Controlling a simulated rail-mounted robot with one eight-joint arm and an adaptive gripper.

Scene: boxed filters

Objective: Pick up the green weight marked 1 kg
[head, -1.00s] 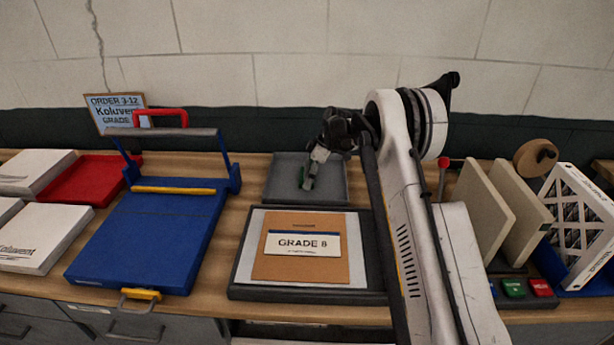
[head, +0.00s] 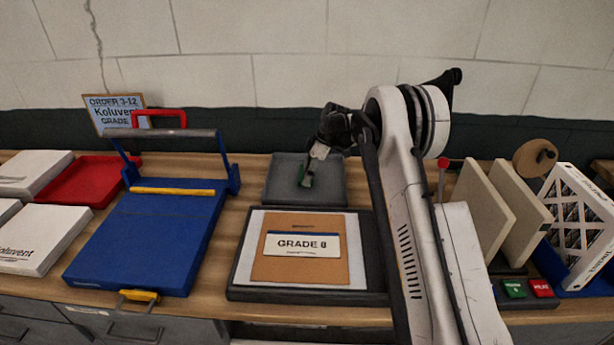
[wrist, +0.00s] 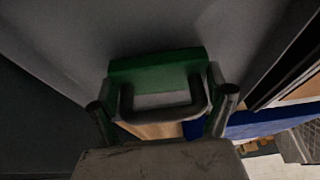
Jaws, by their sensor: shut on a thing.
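The green weight (wrist: 155,72) fills the middle of the wrist view, a green block with a dark looped handle. My gripper (wrist: 163,108) is shut on it, with one finger at each side. No 1 kg marking can be read.
A dark board with a "GRADE 8" card (head: 302,245) lies in front of the tray. A blue press (head: 150,240) stands to the left. Upright panels (head: 487,205) and a white-framed filter (head: 580,225) stand to the right. A wall rises behind.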

